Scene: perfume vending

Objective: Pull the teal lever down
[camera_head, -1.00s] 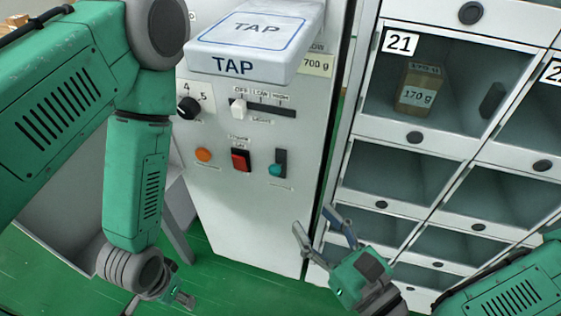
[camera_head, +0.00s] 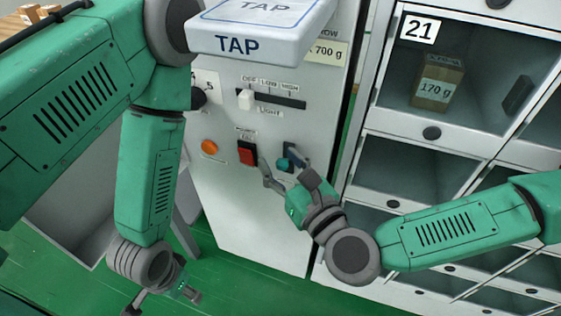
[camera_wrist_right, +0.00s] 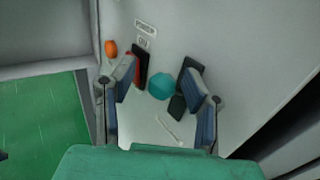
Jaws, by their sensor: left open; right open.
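The teal lever (camera_head: 282,163) is on the front panel of the white machine, partly hidden by my right gripper in the head view. In the right wrist view the round teal knob (camera_wrist_right: 162,86) sits between my two open fingers, at about fingertip depth. A dark slot plate shows right beside it. My right gripper (camera_head: 283,170) is open around the lever; I cannot tell whether a finger touches it. My left gripper (camera_head: 165,300) hangs low at the left, over the green floor, open and away from the panel.
A red rocker switch (camera_head: 247,153) and an orange button (camera_head: 209,147) are left of the lever. A white slider (camera_head: 246,99) is above. A TAP pad (camera_head: 256,30) juts out at the top. A shelf of compartments, one with a 170 g box (camera_head: 438,83), stands right.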

